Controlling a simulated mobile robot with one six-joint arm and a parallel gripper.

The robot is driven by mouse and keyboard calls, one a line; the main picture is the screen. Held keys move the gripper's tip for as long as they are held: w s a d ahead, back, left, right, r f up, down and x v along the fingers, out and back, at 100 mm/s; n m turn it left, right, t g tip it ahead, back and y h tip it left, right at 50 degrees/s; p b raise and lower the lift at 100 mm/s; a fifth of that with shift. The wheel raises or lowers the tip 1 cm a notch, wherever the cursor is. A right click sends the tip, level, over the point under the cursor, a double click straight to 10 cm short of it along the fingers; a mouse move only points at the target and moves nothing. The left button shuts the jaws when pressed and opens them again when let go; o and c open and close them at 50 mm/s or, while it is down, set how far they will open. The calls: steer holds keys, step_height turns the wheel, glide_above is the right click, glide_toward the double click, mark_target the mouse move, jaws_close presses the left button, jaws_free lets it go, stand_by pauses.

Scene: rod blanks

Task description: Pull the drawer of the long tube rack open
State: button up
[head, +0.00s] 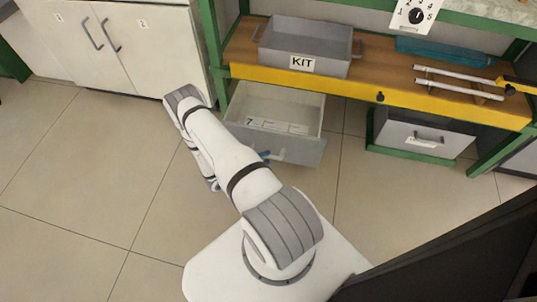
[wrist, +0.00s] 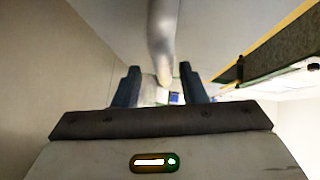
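A grey drawer (head: 300,148) with a pale interior stands pulled out under the left end of the bench. A strip of white labels, one reading 7, shows inside it. My gripper (head: 264,156) is at the handle on its front, partly hidden by my arm. In the wrist view my gripper (wrist: 160,88) has its two dark blue fingers apart. A blurred grey bar (wrist: 163,35), apparently the drawer handle, reaches down between them, with gaps visible on both sides. I cannot tell from the labels which rack the drawer belongs to.
A grey KIT bin (head: 305,42) and white rods (head: 455,73) lie on the bench shelf with its yellow edge (head: 370,90). A closed grey drawer (head: 415,136) is at the right. White cabinets (head: 110,45) stand at the left. The tiled floor (head: 90,190) is clear.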

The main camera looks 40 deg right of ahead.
steer(key=p+v, duration=0.1)
steer(key=v, duration=0.6)
steer(key=shift+a+p, duration=0.35)
steer(key=shift+a, duration=0.05)
steer(key=w+a+r+m+g+y+p, duration=0.15)
steer(key=r+m+p, duration=0.4)
steer(key=r, duration=0.85)
steer(key=w+a+r+m+g+y+p, duration=0.15)
steer(key=r+m+y+p, duration=0.35)
steer(key=r, duration=0.9)
steer(key=w+a+r+m+y+p, duration=0.1)
steer(key=a+r+m+p, duration=0.15)
steer(key=r+m, duration=0.8)
steer(key=s+a+r+m+t+y+p, duration=0.2)
steer(key=s+a+r+m+y+p, duration=0.1)
steer(key=r, duration=1.1)
steer(key=s+a+r+m+t+y+p, duration=0.2)
steer(key=s+r+m+p, duration=0.4)
steer(key=r, duration=0.8)
steer(key=s+a+r+m+t+y+p, duration=0.3)
steer(key=r+p, duration=0.5)
steer(key=r, duration=0.7)
steer(key=s+a+m+t, duration=0.1)
steer(key=s+a+m, duration=0.1)
steer(key=shift+m+y+p, duration=0.3)
steer(key=shift+y+p, duration=0.05)
steer(key=shift+p, duration=0.05)
steer(key=shift+s+a+r, duration=0.1)
steer(key=shift+a, duration=0.05)
